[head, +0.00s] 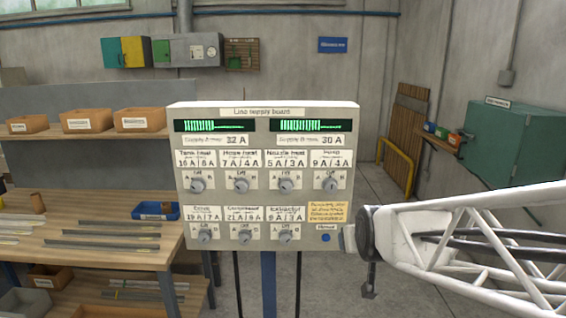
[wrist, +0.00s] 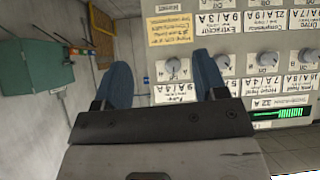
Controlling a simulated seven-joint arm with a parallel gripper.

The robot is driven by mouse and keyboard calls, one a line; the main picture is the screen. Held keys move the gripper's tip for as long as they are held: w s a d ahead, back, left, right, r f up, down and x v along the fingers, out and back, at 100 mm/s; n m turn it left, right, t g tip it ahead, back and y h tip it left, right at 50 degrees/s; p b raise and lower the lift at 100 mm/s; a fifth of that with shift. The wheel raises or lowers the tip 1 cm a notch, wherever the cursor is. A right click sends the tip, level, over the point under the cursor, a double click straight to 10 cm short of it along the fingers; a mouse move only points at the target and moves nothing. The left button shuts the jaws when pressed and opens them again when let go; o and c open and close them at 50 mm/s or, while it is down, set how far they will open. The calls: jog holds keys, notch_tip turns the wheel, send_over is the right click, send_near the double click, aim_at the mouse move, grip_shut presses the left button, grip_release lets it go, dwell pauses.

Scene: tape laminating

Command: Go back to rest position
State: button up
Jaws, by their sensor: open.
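The line supply board (head: 262,110) is a pale panel facing me in the head view, with two green displays and two rows of grey knobs. My gripper (head: 350,239) is at the board's lower right edge in the head view, with the white lattice arm reaching in from the right. In the wrist view the board appears turned upside down. There my gripper (wrist: 163,64) has its two blue-grey fingers spread apart with nothing held. The upper-right knob (head: 330,184) shows between the fingers in the wrist view (wrist: 172,67); I cannot tell the distance to it.
A wooden workbench (head: 110,255) with orange bins (head: 140,119), a blue tray (head: 156,211) and metal strips stands left. A green cabinet (head: 513,140) and a yellow rail (head: 397,168) are at the right. Floor behind the board's right side is clear.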

jog(key=s+d+f+m+g, duration=0.1)
jog(key=s+g, duration=0.6)
jog(key=s, duration=1.5)
jog(key=shift+s+d+f+h, duration=0.25)
jog(key=shift+s+d+h, duration=0.05)
jog(key=shift+d, duration=0.05)
jog(key=shift+w, duration=0.1)
dwell(0.7)
